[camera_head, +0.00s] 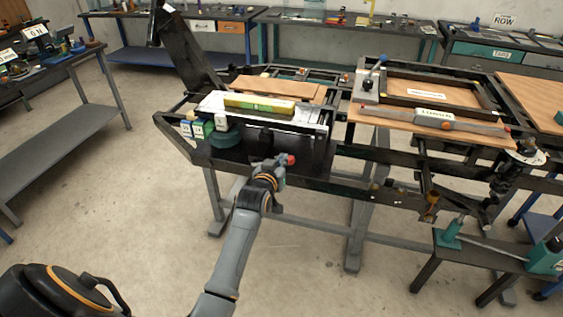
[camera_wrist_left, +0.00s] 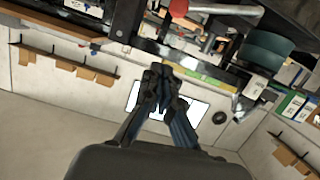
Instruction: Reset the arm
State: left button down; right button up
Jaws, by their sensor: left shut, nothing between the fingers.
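My left gripper (camera_head: 277,170) is at the front edge of the dark frame bench, beside a small red knob (camera_head: 290,159). In the left wrist view my left gripper (camera_wrist_left: 161,78) has its fingers together with nothing between them. There the red knob (camera_wrist_left: 178,7) sits on the end of a light grey lever (camera_wrist_left: 225,9) at the top edge, apart from the fingertips. My right gripper is not in view.
The frame bench (camera_head: 340,150) carries a yellow-green level (camera_head: 259,105), a green round part (camera_head: 222,138), labelled blocks (camera_head: 197,128) and a grey bar with red ends (camera_head: 435,119). A low grey table (camera_head: 480,249) stands right. Open floor lies in front.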

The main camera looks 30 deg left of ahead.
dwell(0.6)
pick_arm(q)
jog(key=s+d+f+m+g+h+b, duration=0.1)
jog(key=s+d+f+g, duration=0.3)
jog(key=f, duration=0.8)
jog(key=s+d+f+m+h, duration=0.1)
jog(key=s+d+f, duration=0.1)
jog(key=s+f, duration=0.75)
jog(key=s+d+f+m+g+h+b, duration=0.1)
jog(key=s+d+f+g, duration=0.15)
jog(key=f, duration=1.15)
jog(key=s+d+f+m+g+b, duration=0.1)
jog(key=s+f+g, duration=0.1)
jog(key=s+f, duration=0.7)
jog(key=s+d+f+m+g, duration=0.15)
jog(key=s+f, duration=0.45)
jog(key=s, duration=0.6)
jog(key=s+f+g, duration=0.2)
jog(key=s+f, duration=0.1)
jog(key=s, duration=0.7)
jog(key=s+f+g, duration=0.1)
jog(key=s+f, duration=0.2)
jog(key=s, duration=0.7)
jog(key=shift+f+g+b, duration=0.35)
jog(key=shift+g+b, duration=0.05)
